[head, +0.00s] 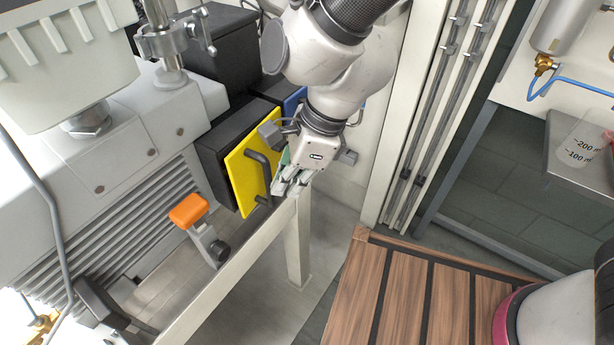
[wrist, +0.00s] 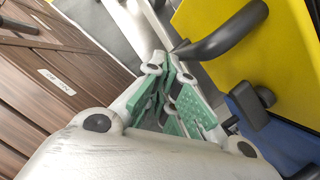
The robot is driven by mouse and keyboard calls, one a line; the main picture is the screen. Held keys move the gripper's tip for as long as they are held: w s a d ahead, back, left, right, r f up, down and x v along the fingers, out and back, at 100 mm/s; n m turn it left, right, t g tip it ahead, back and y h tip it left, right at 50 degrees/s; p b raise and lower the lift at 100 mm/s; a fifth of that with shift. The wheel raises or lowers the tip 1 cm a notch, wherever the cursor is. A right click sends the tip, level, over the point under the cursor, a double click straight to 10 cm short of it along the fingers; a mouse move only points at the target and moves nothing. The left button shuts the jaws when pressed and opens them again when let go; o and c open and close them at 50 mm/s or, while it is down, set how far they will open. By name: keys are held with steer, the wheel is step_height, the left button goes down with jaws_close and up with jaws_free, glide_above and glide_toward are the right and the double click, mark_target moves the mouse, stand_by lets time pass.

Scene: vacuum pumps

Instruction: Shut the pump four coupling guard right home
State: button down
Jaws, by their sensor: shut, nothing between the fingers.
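A yellow guard panel (head: 240,178) with a black bar handle (head: 261,172) stands on the front of a dark box (head: 213,150) beside the pump. I see no label saying which pump it belongs to, and cannot tell whether a gap is left behind it. My gripper (head: 287,187) is shut and empty, just right of the handle and in front of the panel's right part. In the wrist view, its green-padded fingers (wrist: 168,75) are close together, with the yellow panel (wrist: 280,55) and its handle (wrist: 228,35) to the upper right. Contact with the handle is not clear.
A blue panel (head: 293,101) lies behind my wrist, beyond the yellow one. An orange-topped lever (head: 189,209) stands left of the panel. A pale frame rail (head: 235,262) runs below. Wooden slatted decking (head: 400,300) is at lower right. Open floor shows between.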

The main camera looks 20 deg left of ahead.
steer(key=shift+s+a, duration=0.3)
steer(key=shift+a, duration=0.35)
